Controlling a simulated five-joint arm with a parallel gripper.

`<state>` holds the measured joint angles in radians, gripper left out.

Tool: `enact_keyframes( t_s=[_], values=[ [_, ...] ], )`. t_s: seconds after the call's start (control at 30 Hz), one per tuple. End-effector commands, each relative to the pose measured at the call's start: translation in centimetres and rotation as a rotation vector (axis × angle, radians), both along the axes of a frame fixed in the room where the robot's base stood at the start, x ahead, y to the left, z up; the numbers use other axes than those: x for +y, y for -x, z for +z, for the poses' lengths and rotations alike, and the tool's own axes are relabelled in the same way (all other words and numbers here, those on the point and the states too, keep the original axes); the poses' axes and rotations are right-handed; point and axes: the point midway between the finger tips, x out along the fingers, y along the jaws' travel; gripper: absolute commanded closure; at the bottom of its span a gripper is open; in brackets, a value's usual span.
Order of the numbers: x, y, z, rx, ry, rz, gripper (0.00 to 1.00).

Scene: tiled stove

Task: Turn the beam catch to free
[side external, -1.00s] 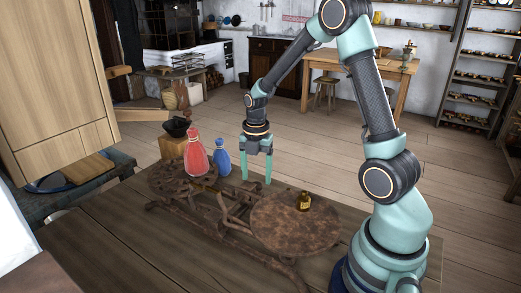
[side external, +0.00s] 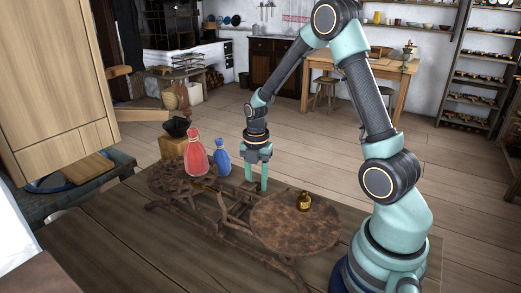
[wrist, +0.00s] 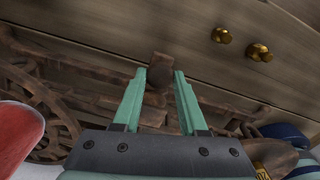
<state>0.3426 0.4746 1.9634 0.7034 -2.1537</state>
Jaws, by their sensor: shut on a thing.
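An old rusty balance scale (side external: 215,225) stands on the wooden table, with a round pan at each end. My gripper (side external: 257,188) points down over the middle of the scale, between the pans. In the wrist view my gripper (wrist: 162,80) has its two teal fingers closed on a dark rounded knob (wrist: 159,76), which I take to be the beam catch. The knob sits at a brown block on the scale's frame. In the side view the catch is too small and too hidden to tell its turn.
A red bag-like weight (side external: 195,158) and a blue one (side external: 222,160) stand at the left pan. A small brass weight (side external: 304,202) sits on the right pan (side external: 285,232). In the wrist view two brass pieces (wrist: 221,35) (wrist: 259,52) show on wood.

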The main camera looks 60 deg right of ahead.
Motion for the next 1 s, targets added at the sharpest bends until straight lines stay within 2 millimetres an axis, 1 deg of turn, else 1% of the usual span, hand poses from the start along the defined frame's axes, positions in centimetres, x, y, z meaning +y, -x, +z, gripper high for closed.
enact_keyframes(
  t_s=[0.17, 0.7, 1.0],
  values=[
    [-0.01, 0.01, 0.05, 0.001, 0.0, -0.064, 1.0],
    [-0.02, 0.0, 0.07, 0.001, 0.0, -0.457, 1.0],
    [-0.03, 0.0, 0.08, 0.001, 0.0, -0.603, 1.0]
  ],
)
